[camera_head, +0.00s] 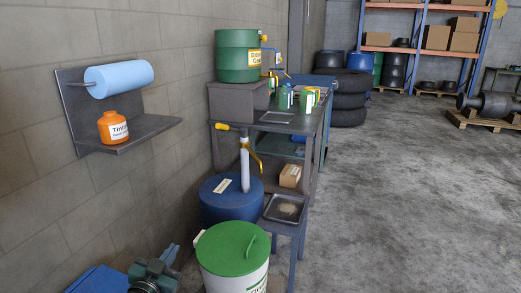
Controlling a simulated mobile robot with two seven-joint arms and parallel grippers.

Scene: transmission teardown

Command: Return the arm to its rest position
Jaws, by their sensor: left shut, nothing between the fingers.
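My right gripper is not in view.
A wall shelf (150,131) holds an orange bottle (113,127) and a blue roll (119,76). A blue drum with a pump (230,204), a small stand with a tray (286,208) and a workbench (290,124) line the wall.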

